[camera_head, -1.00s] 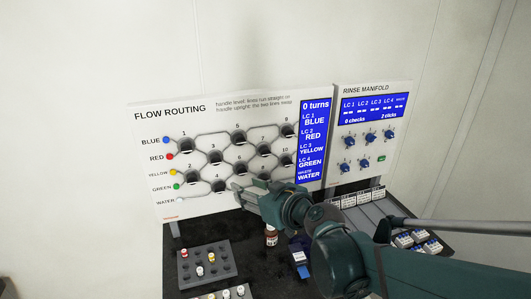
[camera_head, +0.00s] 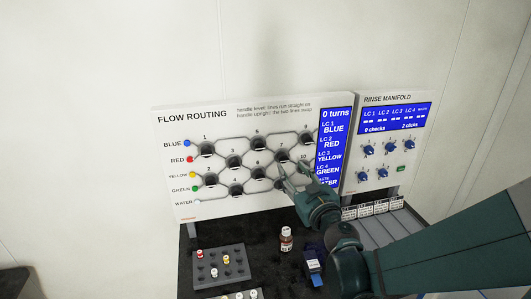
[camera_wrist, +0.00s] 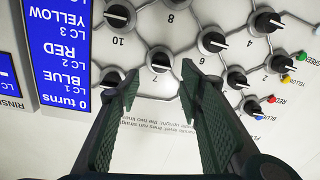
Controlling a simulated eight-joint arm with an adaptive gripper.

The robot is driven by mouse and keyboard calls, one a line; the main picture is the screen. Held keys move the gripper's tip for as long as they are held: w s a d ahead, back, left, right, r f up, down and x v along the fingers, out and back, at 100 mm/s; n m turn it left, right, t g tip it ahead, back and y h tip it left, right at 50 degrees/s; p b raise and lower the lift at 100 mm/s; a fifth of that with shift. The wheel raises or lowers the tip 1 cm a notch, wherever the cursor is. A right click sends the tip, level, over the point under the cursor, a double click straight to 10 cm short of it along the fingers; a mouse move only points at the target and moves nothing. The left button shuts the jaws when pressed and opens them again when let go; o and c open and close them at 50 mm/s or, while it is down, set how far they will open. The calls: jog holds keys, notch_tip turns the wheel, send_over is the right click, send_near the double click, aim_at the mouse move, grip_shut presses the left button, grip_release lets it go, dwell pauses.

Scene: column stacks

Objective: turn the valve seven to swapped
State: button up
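Valve seven (camera_wrist: 160,63) is a round dark knob with a pale-edged handle on the white flow routing panel (camera_head: 190,212). In the wrist view the panel appears upside down and the handle lies roughly level. The valve also shows in the head view (camera_head: 282,156), just above my gripper, its handle too small to read. My gripper (camera_wrist: 160,74) is open and empty. Its two green ridged fingers frame the valve from either side; I cannot tell whether they touch it. In the head view my gripper (camera_head: 291,170) reaches up at the panel's right part.
The blue display (camera_head: 334,140) reads 0 turns. Other valves, including valve ten (camera_wrist: 118,15), sit close by. The rinse manifold (camera_head: 395,125) is at right. A brown bottle (camera_head: 286,240) and a vial rack (camera_head: 218,264) stand on the dark bench below.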

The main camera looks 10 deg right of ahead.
aim_at(285, 160)
jog(key=shift+w, duration=0.15)
jog(key=shift+w+a, duration=0.15)
jog(key=shift+w, duration=1.75)
jog(key=shift+w+a, duration=0.15)
jog(key=shift+w, duration=1.7)
jog(key=c, duration=0.9)
